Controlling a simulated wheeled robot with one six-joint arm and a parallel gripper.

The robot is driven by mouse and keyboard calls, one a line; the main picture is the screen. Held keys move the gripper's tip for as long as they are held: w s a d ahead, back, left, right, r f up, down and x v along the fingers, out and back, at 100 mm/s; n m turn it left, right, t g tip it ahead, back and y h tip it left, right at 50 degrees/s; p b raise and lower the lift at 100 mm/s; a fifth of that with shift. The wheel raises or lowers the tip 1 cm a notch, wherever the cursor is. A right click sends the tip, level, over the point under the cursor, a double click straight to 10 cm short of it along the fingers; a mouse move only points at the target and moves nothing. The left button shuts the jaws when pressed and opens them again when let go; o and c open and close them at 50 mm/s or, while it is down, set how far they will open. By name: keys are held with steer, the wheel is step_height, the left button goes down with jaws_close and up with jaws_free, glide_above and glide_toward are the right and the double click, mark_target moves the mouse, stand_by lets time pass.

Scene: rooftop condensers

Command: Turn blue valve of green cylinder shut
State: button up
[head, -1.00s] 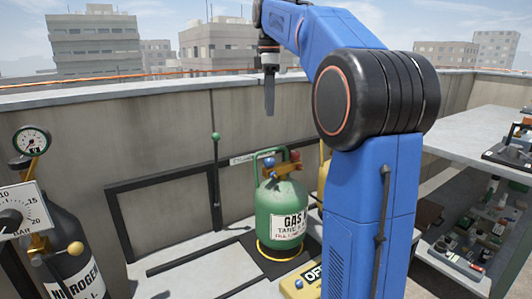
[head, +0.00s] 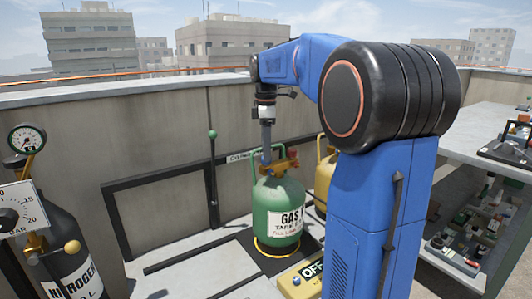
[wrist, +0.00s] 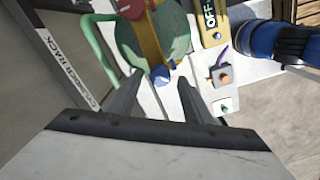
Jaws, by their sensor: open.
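The green cylinder (head: 278,212) stands upright in the head view, with a brass valve block on top. In the wrist view its green body (wrist: 177,38) is near the top middle. The blue valve (wrist: 160,74) is a small blue knob on the brass block, showing between my fingertips in the wrist view. In the head view my gripper hides it. My gripper (head: 266,158) points down at the cylinder top, fingers apart, and it also shows in the wrist view (wrist: 158,79). I cannot tell whether the fingers touch the knob. A red knob (wrist: 133,8) sits at the block's other end.
A green handle guard (wrist: 98,38) rises beside the valve. A yellow cylinder (head: 325,172) stands behind right. A yellow OFF box (head: 300,281) lies in front. A black nitrogen cylinder (head: 72,255) with gauges is at left. A wall (head: 165,140) runs behind, and a workbench (head: 460,140) stands right.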

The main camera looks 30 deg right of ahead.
steer(key=shift+f, duration=0.7)
steer(key=shift+c, duration=0.7)
steer(key=c, duration=0.9)
